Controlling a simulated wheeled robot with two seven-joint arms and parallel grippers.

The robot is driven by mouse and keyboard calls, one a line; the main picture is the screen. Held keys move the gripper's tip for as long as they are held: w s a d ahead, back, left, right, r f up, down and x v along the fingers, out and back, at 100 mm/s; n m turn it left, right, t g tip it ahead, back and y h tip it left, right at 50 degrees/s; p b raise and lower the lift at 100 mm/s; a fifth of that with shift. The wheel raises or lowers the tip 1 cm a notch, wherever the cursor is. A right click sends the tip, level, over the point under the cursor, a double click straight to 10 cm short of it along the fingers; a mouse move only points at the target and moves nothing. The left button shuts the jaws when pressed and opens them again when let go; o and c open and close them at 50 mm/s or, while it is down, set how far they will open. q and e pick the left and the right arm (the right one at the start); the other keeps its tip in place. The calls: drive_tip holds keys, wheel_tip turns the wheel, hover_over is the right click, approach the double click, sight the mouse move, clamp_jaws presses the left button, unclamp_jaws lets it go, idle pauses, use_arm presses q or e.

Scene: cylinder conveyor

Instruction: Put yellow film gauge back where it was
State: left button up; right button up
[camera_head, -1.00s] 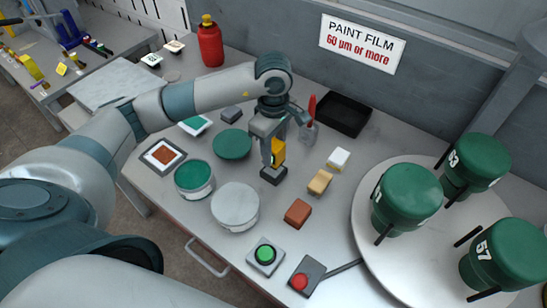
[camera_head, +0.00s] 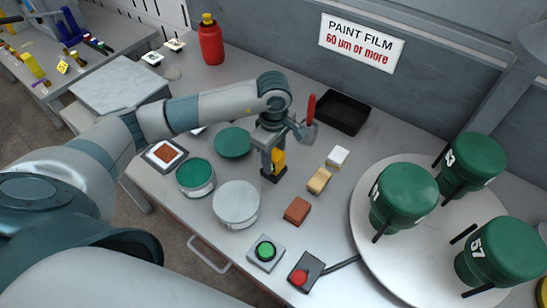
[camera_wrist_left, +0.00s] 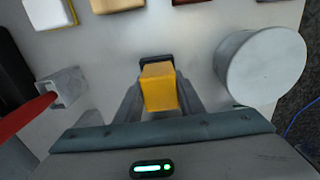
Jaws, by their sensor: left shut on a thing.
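The yellow film gauge (camera_head: 278,160) stands upright near the middle of the table, at a dark base or stand (camera_head: 273,173). My left gripper (camera_head: 272,165) points down and is shut on the gauge. In the left wrist view the yellow gauge (camera_wrist_left: 159,88) sits between the two fingers, with the dark base just beyond it. I cannot tell whether the gauge rests in the base or just above it. My right gripper is in neither view.
A red-handled tool (camera_head: 310,108) in a grey holder stands close right of the gripper. A white-lidded can (camera_head: 236,202), green can (camera_head: 195,174), wooden block (camera_head: 318,180), red-brown block (camera_head: 297,210) and black tray (camera_head: 343,113) surround it. A turntable (camera_head: 385,265) carries green drums at right.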

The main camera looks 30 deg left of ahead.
sight(274, 153)
use_arm(q)
drive_tip(key=o, duration=1.2)
drive_tip(key=shift+r+p, duration=0.2)
drive_tip(key=shift+p, duration=0.1)
drive_tip(key=shift+r+b, duration=0.15)
drive_tip(key=shift+b, duration=0.15)
wheel_tip(274, 153, up, 10)
drive_tip(key=b, duration=0.4)
drive_tip(key=shift+r, duration=0.8)
